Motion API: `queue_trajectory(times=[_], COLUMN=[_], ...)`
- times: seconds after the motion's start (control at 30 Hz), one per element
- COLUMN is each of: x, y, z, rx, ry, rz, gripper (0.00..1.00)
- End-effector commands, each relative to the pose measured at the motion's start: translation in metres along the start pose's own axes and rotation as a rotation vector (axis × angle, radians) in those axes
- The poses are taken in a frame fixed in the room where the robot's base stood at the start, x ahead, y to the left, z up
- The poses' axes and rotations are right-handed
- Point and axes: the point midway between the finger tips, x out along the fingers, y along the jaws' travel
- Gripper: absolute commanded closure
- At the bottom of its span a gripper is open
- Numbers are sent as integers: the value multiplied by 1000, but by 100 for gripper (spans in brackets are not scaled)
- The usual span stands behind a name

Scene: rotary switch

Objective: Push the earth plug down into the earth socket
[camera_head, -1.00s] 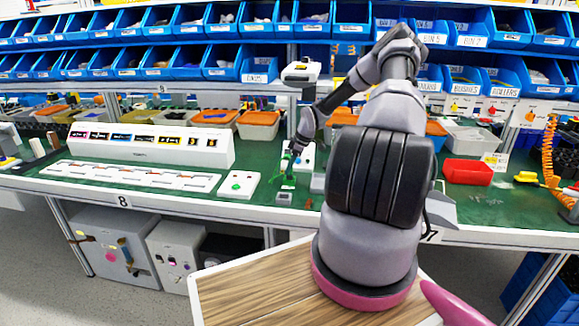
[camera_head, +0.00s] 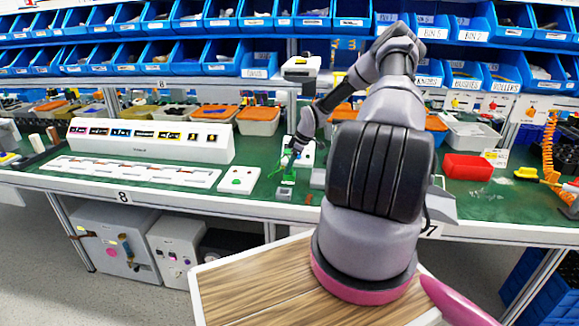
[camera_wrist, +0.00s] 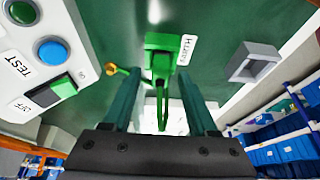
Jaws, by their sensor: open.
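A green block-shaped earth piece (camera_wrist: 163,58) with a small white label beside it is on the green surface in the wrist view. A thin green forked or looped part extends from it toward my gripper. I cannot tell plug from socket here, or how deep the plug sits. The piece also shows small and green in the head view (camera_head: 287,180). My gripper (camera_wrist: 159,78) is open, its two dark green fingers apart on either side of the green part. I cannot tell whether they touch it. In the head view my gripper (camera_head: 290,158) is above the green piece.
A white panel with buttons and a rocker (camera_wrist: 45,60) is close on the left in the wrist view. A grey square frame (camera_wrist: 254,61) is to the right, and a brass-tipped pin (camera_wrist: 117,71) to the left. A red tray (camera_head: 468,168) stands farther right on the bench.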

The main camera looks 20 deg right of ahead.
Motion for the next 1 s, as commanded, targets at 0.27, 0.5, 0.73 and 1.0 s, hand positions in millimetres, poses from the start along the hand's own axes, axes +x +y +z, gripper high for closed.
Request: queue_trajectory(times=[0.27,0.5,0.73,1.0], x=[-25,-74,-103,-108], y=[2,1,1,0], z=[1,1,0,0], rx=[1,1,0,0], ry=[-1,-1,0,0], rz=[4,3,2,-1], gripper=[41,41,41,41])
